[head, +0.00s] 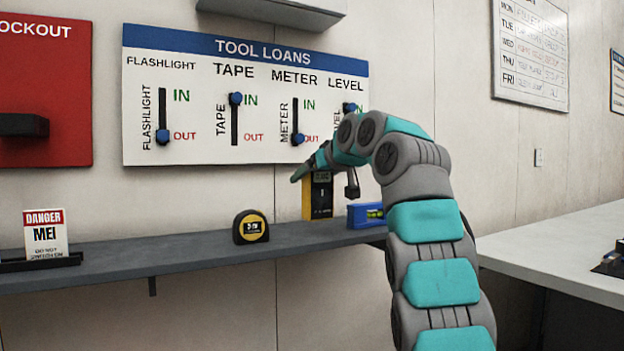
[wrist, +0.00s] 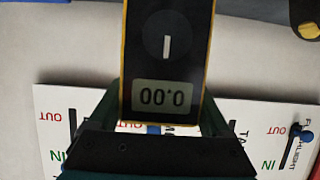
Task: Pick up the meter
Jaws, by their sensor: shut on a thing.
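The meter (head: 320,198) is a yellow-edged box with a dark face, upright at the back of the grey shelf in the head view. In the wrist view the meter (wrist: 167,60) shows its dial and a display reading 0.00, upside down. My gripper (head: 322,172) is at the top of the meter, partly hidden by my arm. In the wrist view my gripper (wrist: 165,112) has a finger on each side of the meter's display end and is shut on it. I cannot tell whether the meter's base touches the shelf.
The grey shelf (head: 190,255) also holds a tape measure (head: 251,227) left of the meter and a blue level (head: 366,214) close on its right. A danger sign (head: 46,235) stands at the far left. The Tool Loans board (head: 200,110) hangs on the wall behind, close to my gripper.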

